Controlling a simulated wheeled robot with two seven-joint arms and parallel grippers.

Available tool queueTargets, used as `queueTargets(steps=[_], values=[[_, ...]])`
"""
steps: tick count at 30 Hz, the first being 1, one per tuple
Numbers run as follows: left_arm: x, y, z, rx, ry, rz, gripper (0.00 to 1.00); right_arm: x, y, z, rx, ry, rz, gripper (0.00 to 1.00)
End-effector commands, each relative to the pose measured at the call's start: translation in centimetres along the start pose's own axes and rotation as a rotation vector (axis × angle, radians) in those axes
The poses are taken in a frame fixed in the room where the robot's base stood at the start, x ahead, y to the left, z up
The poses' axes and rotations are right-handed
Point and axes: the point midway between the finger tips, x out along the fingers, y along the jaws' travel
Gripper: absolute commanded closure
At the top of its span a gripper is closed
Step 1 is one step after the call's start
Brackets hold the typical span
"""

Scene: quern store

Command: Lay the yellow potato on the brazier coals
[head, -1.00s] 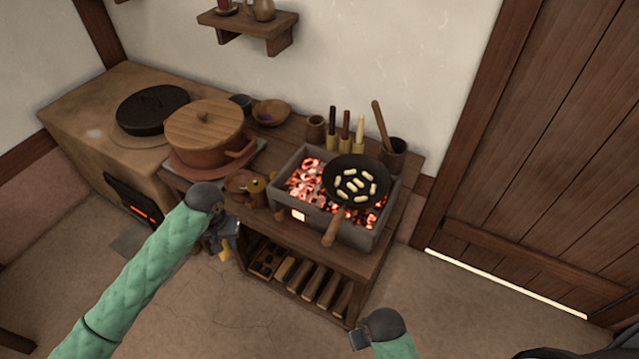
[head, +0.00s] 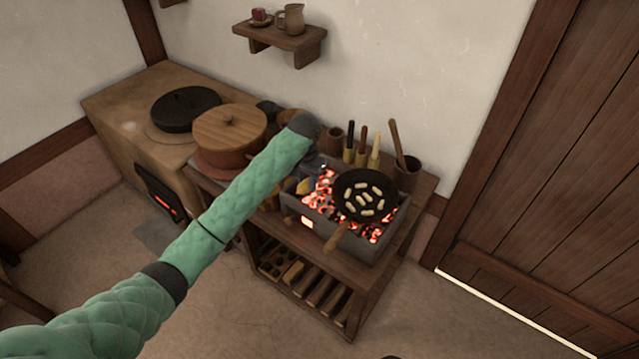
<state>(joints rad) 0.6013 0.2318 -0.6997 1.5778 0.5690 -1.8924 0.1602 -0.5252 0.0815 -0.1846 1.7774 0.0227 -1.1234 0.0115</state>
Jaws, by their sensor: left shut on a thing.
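The yellow potato (head: 304,187) shows small and partly hidden at the left end of the brazier (head: 364,250). My left gripper (head: 301,181) is shut on it, its jaws mostly hidden behind my arm and wrist. The potato is over or at the left edge of the glowing coals (head: 322,198); I cannot tell whether it touches them. A black pan (head: 349,207) with several pale pieces sits over the right part of the coals, its handle toward me. My right gripper is out of view; only a dark sliver shows at the bottom edge.
A lidded clay pot (head: 228,131) and a black lidded pan (head: 186,108) stand to the left. Utensils and a wooden cup (head: 407,174) stand behind the brazier. A wall shelf (head: 280,42) is above. The lower shelf (head: 300,287) holds several wooden pieces.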

Motion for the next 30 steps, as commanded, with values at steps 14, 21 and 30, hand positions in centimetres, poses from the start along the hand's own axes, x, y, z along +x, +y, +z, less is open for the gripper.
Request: queueTargets(steps=[14, 21, 30], values=[[4.4, -0.7, -7.7, -0.001, -0.001, 0.0, 0.93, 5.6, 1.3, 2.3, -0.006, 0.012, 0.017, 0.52], [5.4, -0.9, -8.4, -0.001, -0.001, 0.0, 0.93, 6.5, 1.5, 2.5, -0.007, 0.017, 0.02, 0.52], [8.7, -0.8, -8.4, -0.001, -0.001, 0.0, 0.93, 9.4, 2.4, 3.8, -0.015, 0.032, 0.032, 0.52]])
